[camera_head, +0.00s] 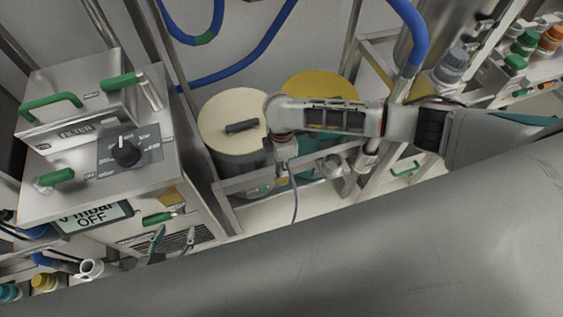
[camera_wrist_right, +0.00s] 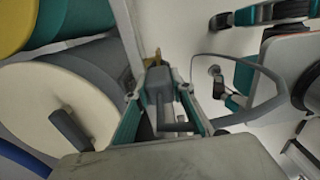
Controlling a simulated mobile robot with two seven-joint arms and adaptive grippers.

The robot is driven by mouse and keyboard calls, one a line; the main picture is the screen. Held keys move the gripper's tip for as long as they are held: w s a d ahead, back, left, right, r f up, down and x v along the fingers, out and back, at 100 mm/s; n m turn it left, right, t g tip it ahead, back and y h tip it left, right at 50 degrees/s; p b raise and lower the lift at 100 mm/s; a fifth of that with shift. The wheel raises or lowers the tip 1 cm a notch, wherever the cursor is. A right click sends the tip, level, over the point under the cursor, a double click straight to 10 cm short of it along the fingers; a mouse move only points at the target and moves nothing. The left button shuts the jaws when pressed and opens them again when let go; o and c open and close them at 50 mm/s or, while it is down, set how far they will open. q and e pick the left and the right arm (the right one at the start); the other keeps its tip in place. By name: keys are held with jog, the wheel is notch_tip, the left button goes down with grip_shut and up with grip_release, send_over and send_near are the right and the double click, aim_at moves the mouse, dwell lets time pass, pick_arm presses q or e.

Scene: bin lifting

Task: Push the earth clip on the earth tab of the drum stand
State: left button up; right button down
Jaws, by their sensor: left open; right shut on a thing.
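The grey earth clip (camera_wrist_right: 158,84) sits between the teal fingers of my right gripper (camera_wrist_right: 161,112), which is shut on it. A small brass-coloured tab (camera_wrist_right: 152,58), likely the earth tab, shows at the clip's far end by a pale rail. I cannot tell whether clip and tab touch. In the head view my right arm reaches in from the right, its end over the front of the metal drum stand (camera_head: 228,186); the tab is hidden there. A grey cable (camera_head: 294,198) hangs below it. My left gripper (camera_head: 172,241) is open and empty at lower left, before the filter unit.
A cream-lidded drum (camera_head: 222,112) and a yellow-lidded drum (camera_head: 318,80) stand at the frame. The filter unit (camera_head: 85,185) with green handles is at left. Blue hoses (camera_head: 250,62) hang behind. Shelves with bottles (camera_head: 525,42) are at upper right.

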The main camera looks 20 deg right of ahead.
jog(key=shift+f, duration=0.1)
jog(key=shift+f+b, duration=0.4)
jog(key=shift+f, duration=0.6)
jog(key=shift+f, duration=1.1)
dwell(1.0)
jog(key=c, duration=1.6)
grip_release()
jog(key=shift+c, duration=0.2)
jog(key=shift+r, duration=0.1)
notch_tip(320, 180, up, 12)
jog(key=shift+f, duration=0.1)
jog(key=shift+a, duration=0.1)
